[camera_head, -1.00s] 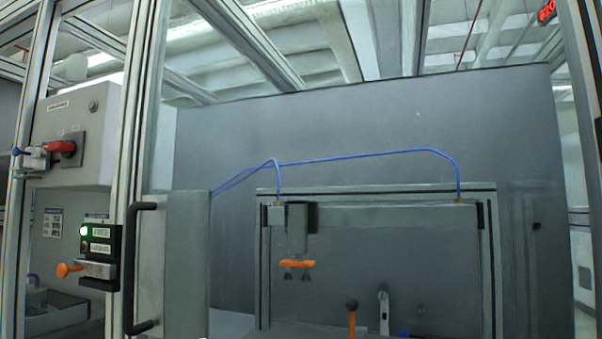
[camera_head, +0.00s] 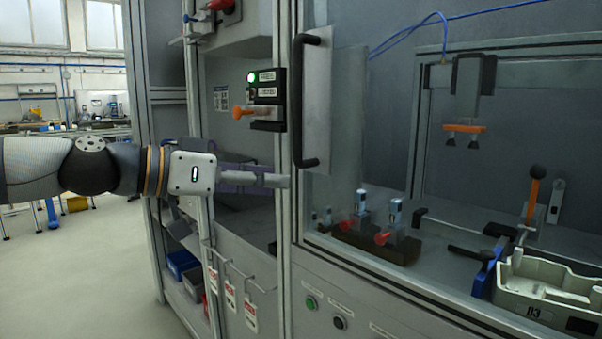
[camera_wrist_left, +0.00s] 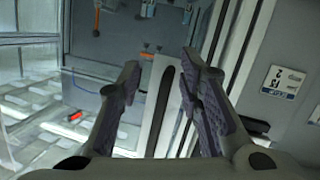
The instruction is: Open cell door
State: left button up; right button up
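The cell door (camera_head: 345,150) is a clear panel in a metal frame and looks shut. Its black bar handle (camera_head: 312,100) stands upright near the panel's left edge. My left gripper (camera_head: 284,180) reaches in from the left, its fingertips just left of and below the handle's lower end. In the left wrist view my left gripper (camera_wrist_left: 160,70) is open and empty, and a dark upright bar (camera_wrist_left: 164,100), seemingly the handle, shows between the fingers. I cannot tell whether the fingers are around it or short of it. My right gripper is not in view.
A black switch box (camera_head: 267,92) with a lit green lamp and an orange knob (camera_head: 240,112) sits left of the handle. Tags (camera_head: 230,296) hang on hooks below my gripper. Inside are fixtures and a pale tray (camera_head: 540,290). Open floor (camera_head: 90,260) lies left.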

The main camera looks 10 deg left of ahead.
aim_at(294, 96)
pick_arm(q)
jog(key=s+a+r+m+t+h, duration=0.2)
jog(key=a+r, duration=0.3)
jog(key=r, duration=0.7)
jog(key=x, duration=1.2)
jog(key=shift+s, duration=0.1)
grip_shut()
